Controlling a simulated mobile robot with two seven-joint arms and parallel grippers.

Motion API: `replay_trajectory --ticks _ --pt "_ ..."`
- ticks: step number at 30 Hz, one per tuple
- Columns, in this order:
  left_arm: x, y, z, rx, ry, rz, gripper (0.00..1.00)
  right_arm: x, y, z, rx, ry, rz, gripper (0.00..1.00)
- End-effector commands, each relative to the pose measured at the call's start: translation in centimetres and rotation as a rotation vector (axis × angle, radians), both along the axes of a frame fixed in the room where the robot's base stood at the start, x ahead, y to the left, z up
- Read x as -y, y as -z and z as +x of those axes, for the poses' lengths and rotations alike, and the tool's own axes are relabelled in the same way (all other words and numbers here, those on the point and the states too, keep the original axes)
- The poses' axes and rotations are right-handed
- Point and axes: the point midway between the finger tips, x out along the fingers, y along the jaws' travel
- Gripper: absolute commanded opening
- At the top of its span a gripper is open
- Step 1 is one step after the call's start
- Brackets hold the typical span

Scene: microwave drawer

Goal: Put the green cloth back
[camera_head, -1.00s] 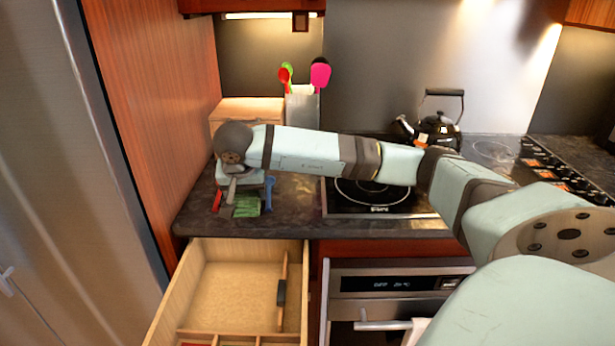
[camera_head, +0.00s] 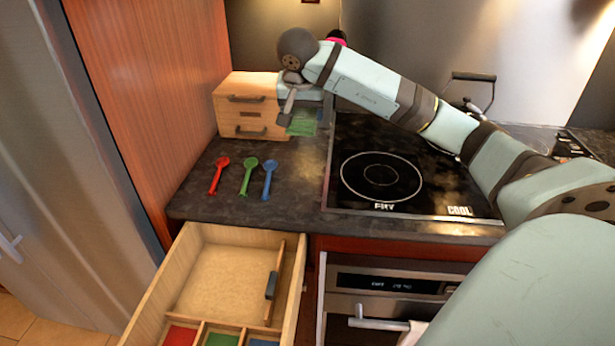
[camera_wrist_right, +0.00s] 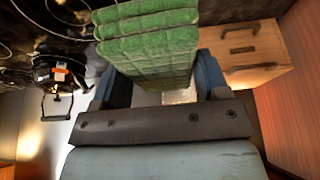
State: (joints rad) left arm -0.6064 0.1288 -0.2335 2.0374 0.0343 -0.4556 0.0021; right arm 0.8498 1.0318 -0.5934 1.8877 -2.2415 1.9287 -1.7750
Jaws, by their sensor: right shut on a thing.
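The green cloth (camera_head: 301,124) is folded and held in my right gripper (camera_head: 300,108), above the counter beside the small wooden drawer box. In the right wrist view the cloth (camera_wrist_right: 150,40) sits between the two fingers of my right gripper (camera_wrist_right: 165,88), which is shut on it. The cloth's folded layers show clearly there. My left gripper is not in any view.
Red (camera_head: 218,175), green (camera_head: 249,176) and blue (camera_head: 269,178) spoons lie on the counter (camera_head: 290,200). A wooden drawer box (camera_head: 249,106) stands behind them. The stove (camera_head: 380,178) is to the right. An open drawer (camera_head: 225,270) with coloured compartments is below. A kettle shows in the wrist view (camera_wrist_right: 60,75).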

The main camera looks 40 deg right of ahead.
Motion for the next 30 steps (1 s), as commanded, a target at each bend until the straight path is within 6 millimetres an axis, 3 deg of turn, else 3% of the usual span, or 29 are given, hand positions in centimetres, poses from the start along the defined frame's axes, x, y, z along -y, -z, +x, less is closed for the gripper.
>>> replay_trajectory --ticks 15,30 --pt "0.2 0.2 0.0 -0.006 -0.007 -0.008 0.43 -0.1 13.1 -0.1 -0.005 0.000 0.003 0.49" --pt "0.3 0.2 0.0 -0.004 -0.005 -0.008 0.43 -0.1 18.7 -0.1 -0.003 -0.001 0.004 0.49"
